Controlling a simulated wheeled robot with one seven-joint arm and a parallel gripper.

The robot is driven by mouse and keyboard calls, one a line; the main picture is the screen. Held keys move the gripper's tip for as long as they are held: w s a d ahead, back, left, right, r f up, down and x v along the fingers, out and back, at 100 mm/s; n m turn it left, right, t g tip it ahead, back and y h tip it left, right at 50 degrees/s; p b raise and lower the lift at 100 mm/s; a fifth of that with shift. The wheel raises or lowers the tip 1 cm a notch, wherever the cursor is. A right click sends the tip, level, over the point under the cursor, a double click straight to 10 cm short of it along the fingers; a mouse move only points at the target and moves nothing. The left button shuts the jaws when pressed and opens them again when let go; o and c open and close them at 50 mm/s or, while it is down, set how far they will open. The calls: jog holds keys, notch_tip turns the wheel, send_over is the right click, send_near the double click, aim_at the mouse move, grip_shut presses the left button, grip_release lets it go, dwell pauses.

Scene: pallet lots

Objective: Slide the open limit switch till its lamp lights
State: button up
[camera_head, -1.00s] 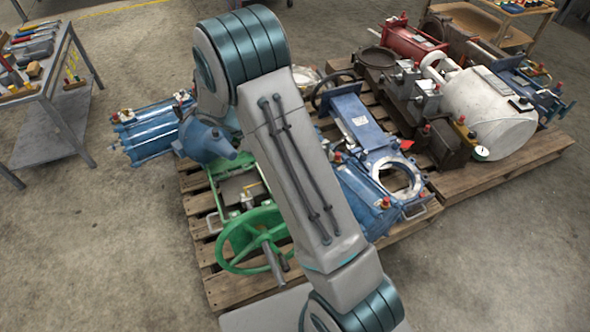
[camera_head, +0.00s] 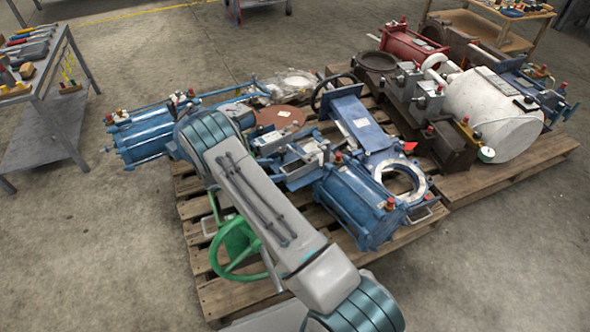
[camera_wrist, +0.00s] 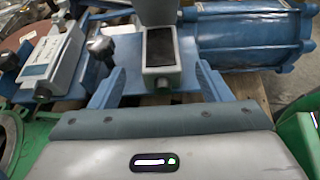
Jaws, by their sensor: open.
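A small grey box with a dark recessed face (camera_wrist: 162,52), which looks like a limit switch, stands on a blue plate in the wrist view. A small round part sits at its lower edge; I see no lit lamp there. My gripper (camera_wrist: 160,80) is open, one blue finger on each side of the box's lower end; contact cannot be told. A second grey box with a pale label (camera_wrist: 50,62) is at the left. Which is the open switch cannot be read. In the head view, similar grey parts (camera_head: 310,152) show on the blue assembly, and my arm hides my gripper.
A black knob (camera_wrist: 100,46) stands left of the box, and a blue cylinder (camera_wrist: 250,38) lies to its right. A green handwheel (camera_head: 222,262) is on the pallet (camera_head: 205,290). A white tank (camera_head: 490,115) sits on another pallet.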

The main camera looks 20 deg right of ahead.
aim_at(289, 166)
jog(key=b+x, duration=0.2)
jog(key=x, duration=0.7)
jog(key=shift+d+f+b, duration=0.15)
jog(key=shift+d+b, duration=0.1)
jog(key=shift+b, duration=0.05)
jog(key=c, duration=1.4)
jog(key=shift+w+a, duration=0.2)
jog(key=shift+w, duration=0.15)
jog(key=shift+d, duration=0.15)
jog(key=o, duration=1.4)
jog(key=p+v, duration=0.4)
jog(key=v, duration=1)
